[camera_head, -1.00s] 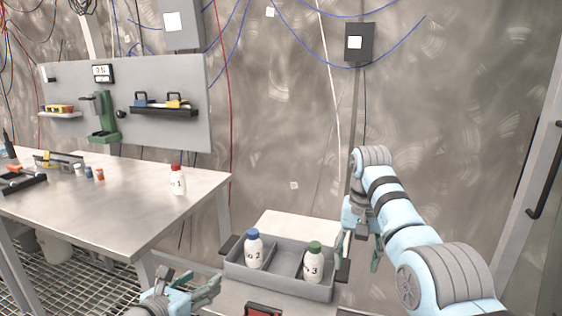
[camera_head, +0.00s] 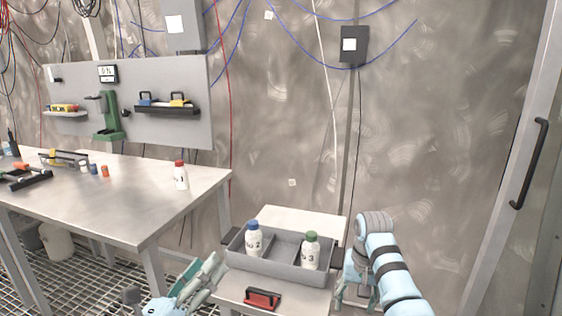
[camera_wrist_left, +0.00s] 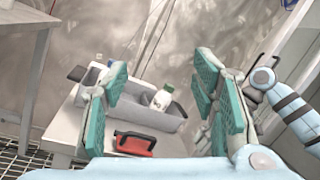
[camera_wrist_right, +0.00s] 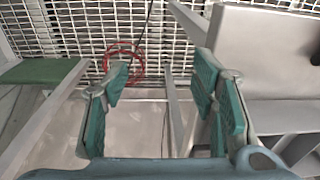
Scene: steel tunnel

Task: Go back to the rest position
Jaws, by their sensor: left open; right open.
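My left gripper (camera_head: 200,278) is at the lower middle of the head view, in front of and left of the grey bin (camera_head: 290,268). Its jaws (camera_wrist_left: 160,85) are open and empty in the left wrist view, with the bin beyond them. My right gripper (camera_head: 354,280) is just right of the bin, partly hidden by its own arm. In the right wrist view its jaws (camera_wrist_right: 161,82) are open and empty over a pale surface and grating. A blue-capped bottle (camera_head: 254,240) and a green-capped bottle (camera_head: 310,252) stand upright in the bin.
The bin sits on a small pale table (camera_head: 230,286), with a red-and-black object (camera_head: 262,299) in front. A steel workbench (camera_head: 110,205) at left carries a red-capped bottle (camera_head: 181,177) and small items. A door with a black handle (camera_head: 529,163) is at right.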

